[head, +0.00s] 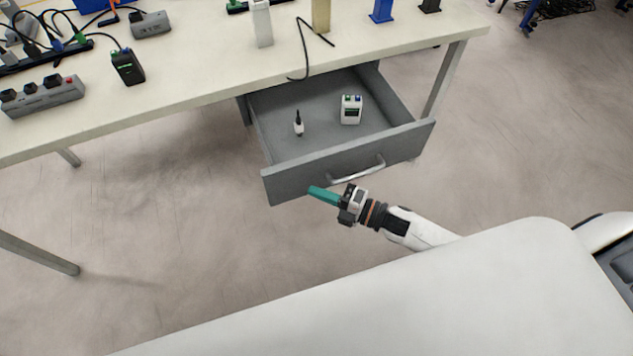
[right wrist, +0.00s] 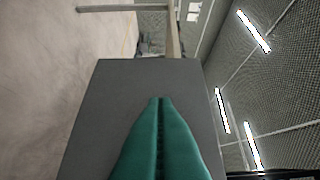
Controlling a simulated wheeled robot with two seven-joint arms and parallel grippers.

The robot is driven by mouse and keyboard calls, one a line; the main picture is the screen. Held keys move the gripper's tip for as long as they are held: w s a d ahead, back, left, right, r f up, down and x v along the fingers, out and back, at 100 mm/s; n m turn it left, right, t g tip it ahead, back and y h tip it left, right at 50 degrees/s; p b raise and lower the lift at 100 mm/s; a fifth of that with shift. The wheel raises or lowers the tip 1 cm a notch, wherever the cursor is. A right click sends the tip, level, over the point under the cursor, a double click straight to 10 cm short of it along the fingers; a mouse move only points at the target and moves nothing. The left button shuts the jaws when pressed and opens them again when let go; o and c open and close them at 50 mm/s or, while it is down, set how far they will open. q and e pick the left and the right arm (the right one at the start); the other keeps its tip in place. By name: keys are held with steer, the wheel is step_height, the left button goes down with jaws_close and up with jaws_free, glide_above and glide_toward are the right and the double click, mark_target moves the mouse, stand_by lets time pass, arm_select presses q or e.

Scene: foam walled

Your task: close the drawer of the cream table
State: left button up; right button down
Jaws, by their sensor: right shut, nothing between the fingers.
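The cream table (head: 190,85) spans the top left of the head view. Its grey drawer (head: 290,172) is pulled well out below the tabletop, with a curved silver handle (head: 357,171) on its front. My right gripper (head: 312,190) is shut and empty, with teal fingers at the drawer front, left of the handle. In the right wrist view the shut fingers (right wrist: 160,100) point at the grey drawer front (right wrist: 115,95); whether they touch it I cannot tell. My left gripper is not in view.
A white device (head: 351,109) and a small white bottle with a dark top (head: 298,124) are inside the drawer. A power strip (head: 42,96), a black charger (head: 128,67) and a dark cable (head: 303,50) are on the tabletop. The floor around the drawer is clear.

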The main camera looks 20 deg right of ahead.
steer(key=shift+w, duration=1.25)
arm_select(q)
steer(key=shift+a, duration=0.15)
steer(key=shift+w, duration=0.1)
